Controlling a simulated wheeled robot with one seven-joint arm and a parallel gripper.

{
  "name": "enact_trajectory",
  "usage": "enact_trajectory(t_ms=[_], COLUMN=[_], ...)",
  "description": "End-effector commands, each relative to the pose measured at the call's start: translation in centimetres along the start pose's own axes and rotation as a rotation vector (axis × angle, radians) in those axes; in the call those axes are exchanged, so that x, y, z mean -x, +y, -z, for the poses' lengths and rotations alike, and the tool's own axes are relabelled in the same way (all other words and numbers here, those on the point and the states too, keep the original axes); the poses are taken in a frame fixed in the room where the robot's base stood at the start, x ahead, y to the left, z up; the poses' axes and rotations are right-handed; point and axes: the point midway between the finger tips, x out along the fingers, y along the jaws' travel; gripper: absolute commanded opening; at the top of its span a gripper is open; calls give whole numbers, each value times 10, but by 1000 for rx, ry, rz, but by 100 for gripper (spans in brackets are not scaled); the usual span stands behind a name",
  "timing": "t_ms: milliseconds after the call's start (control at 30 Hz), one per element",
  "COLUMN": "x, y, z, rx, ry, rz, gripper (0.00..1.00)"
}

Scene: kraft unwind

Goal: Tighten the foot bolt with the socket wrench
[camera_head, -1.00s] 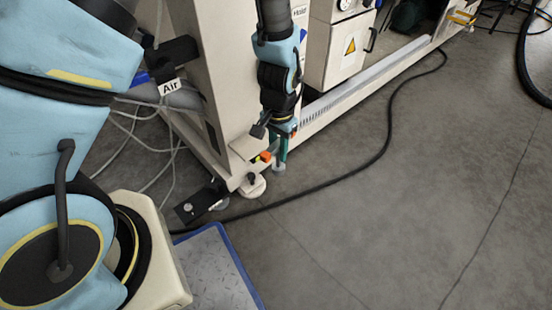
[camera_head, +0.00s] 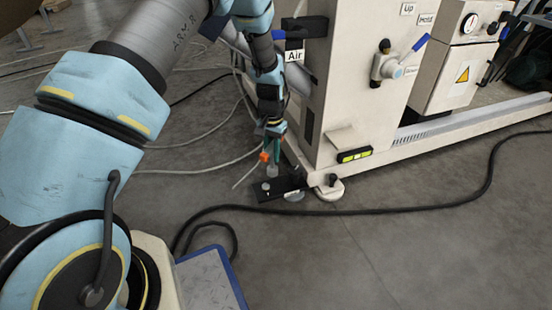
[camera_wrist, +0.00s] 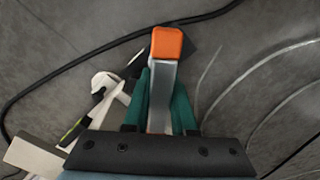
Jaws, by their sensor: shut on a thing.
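My gripper (camera_head: 273,142) hangs at the left side of the machine's base. In the wrist view its green fingers (camera_wrist: 160,100) are shut on the socket wrench (camera_wrist: 161,90), a grey bar with an orange end. The orange end (camera_head: 264,157) also shows in the head view, just below the fingers. The wrench is over a black foot plate (camera_head: 283,190) that carries a small bolt (camera_head: 266,186). I cannot tell whether the wrench touches the bolt. In the wrist view the wrench hides part of the dark plate (camera_wrist: 186,46).
A white round foot (camera_head: 330,189) stands under the machine frame (camera_head: 350,90), right of the plate; it shows in the wrist view too (camera_wrist: 104,82). A green level (camera_head: 354,155) rests on a ledge. A black hose (camera_head: 400,208) and pale cables (camera_head: 200,170) cross the floor.

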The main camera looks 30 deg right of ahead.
Motion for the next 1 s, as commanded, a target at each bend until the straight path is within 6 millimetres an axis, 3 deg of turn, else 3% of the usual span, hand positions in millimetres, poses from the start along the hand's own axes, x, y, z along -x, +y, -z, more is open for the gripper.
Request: enact_trajectory(t_ms=[433,1000], x=[-19,-40], y=[-24,-26], z=[14,15], rx=[35,37], ry=[0,0], rz=[0,1], gripper=[0,0])
